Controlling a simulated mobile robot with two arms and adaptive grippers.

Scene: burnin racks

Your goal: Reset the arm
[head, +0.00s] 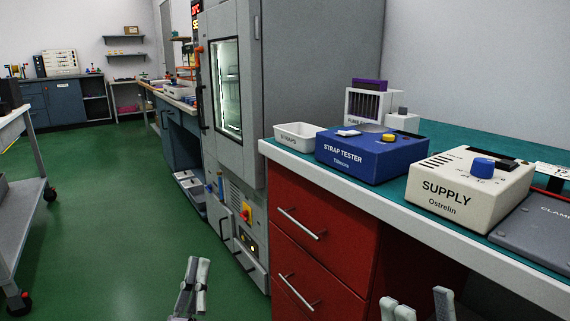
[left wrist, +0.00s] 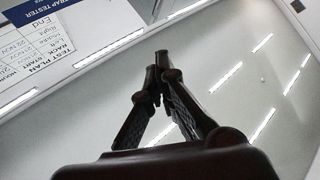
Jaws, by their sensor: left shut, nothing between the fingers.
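My left gripper (head: 196,262) is at the bottom of the head view, left of the red drawers, over the green floor. Its fingers are close together and hold nothing. The left wrist view shows its dark fingers (left wrist: 158,62) meeting at the tips, pointing up toward the ceiling. My right gripper (head: 420,298) is at the bottom edge in front of the bench, its fingertips apart with nothing seen between them. Most of both arms is out of view.
A blue strap tester (head: 357,155), a cream supply box (head: 470,187) and a white tray (head: 301,137) stand on the bench above red drawers (head: 312,228). A tall grey cabinet (head: 290,60) stands behind. A grey cart (head: 28,210) is at left. Green floor (head: 110,210) lies open between.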

